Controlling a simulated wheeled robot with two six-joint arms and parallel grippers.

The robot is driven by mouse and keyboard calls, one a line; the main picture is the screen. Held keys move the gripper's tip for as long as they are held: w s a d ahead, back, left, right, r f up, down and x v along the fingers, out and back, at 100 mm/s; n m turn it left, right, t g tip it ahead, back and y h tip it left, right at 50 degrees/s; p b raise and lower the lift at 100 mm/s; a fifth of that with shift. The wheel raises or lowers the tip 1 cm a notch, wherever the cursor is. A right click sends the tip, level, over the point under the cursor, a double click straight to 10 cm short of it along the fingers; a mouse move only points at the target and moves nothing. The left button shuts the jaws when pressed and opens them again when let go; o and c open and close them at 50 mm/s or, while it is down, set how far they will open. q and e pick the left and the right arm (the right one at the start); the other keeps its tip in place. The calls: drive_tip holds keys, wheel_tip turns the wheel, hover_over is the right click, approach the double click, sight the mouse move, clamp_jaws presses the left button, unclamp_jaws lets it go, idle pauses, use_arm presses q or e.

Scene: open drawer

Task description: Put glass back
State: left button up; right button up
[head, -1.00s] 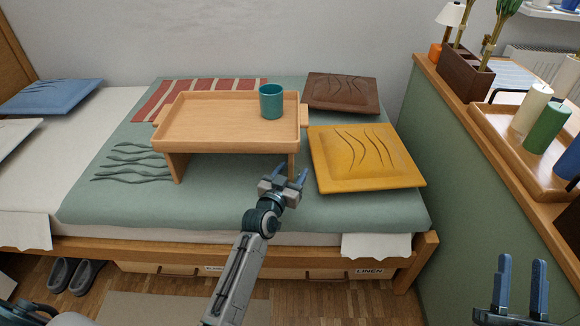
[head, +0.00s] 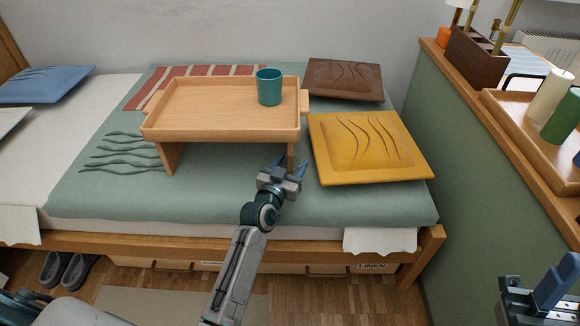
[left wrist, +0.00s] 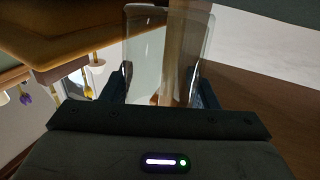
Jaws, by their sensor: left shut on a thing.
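A clear, see-through glass (left wrist: 165,50) stands between the fingers of my left gripper in the left wrist view, touching them. My left gripper (head: 287,166) is shut on it. In the head view that gripper is over the near part of the bed, in front of the bed tray's right end; the glass is hard to make out there. My right gripper (head: 545,285) is at the lower right edge, partly cut off, and its finger gap is unclear.
A wooden bed tray (head: 215,128) with a teal cup (head: 269,86) stands on the bed. Yellow (head: 345,165) and brown (head: 345,80) cushions lie right of it. A ledge with a candle tray (head: 510,125) and planter (head: 476,58) runs along the right. A drawer labelled LINEN (head: 372,267) is under the bed.

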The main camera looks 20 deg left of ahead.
use_arm(q)
drive_tip(key=shift+w+f, duration=0.1)
drive_tip(key=shift+f, duration=0.1)
drive_tip(key=shift+r, duration=0.1)
drive_tip(key=shift+f, duration=0.2)
drive_tip(key=o, duration=1.2)
